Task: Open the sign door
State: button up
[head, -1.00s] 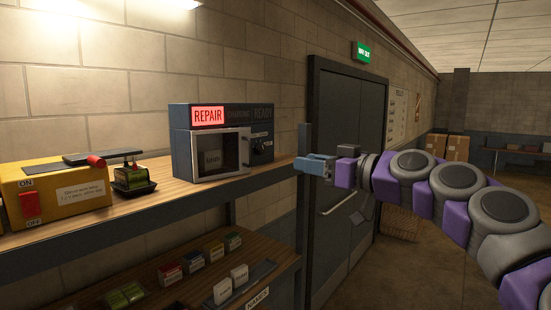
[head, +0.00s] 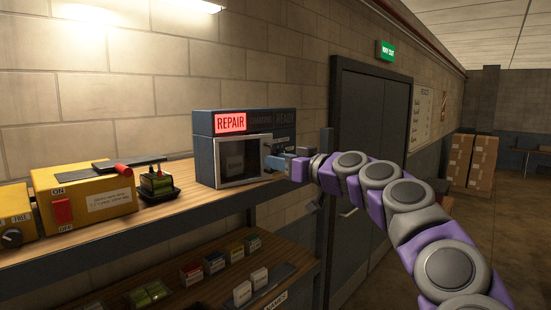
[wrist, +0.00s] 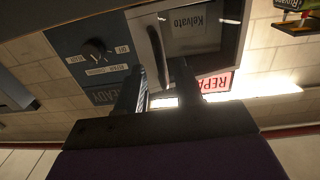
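The sign box (head: 202,130) is dark blue-grey and stands on the wooden shelf, with a lit red REPAIR panel (head: 230,122) and unlit CHARGING and READY panels. Its door (head: 241,158) is a windowed frame below the sign and looks shut. In the wrist view, upside down, the door's curved handle (wrist: 158,52) and a card reading Kelvato (wrist: 194,30) behind the window show. My gripper (head: 274,163) is at the right edge of the door. Its two fingers (wrist: 158,88) are apart, one on each side of the handle's line; contact cannot be told.
A knob with labels (wrist: 94,50) is on the box beside the door. To the left on the shelf (head: 185,207) are a yellow switch box (head: 90,208) and a small black tray (head: 158,192). A lower shelf holds several small boxes. A grey door (head: 372,130) and cartons (head: 472,162) are beyond.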

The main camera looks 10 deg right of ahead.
jog(key=shift+w+a, duration=0.45)
jog(key=shift+w, duration=0.1)
jog(key=shift+a, duration=0.15)
jog(key=shift+c, duration=1.2)
grip_shut()
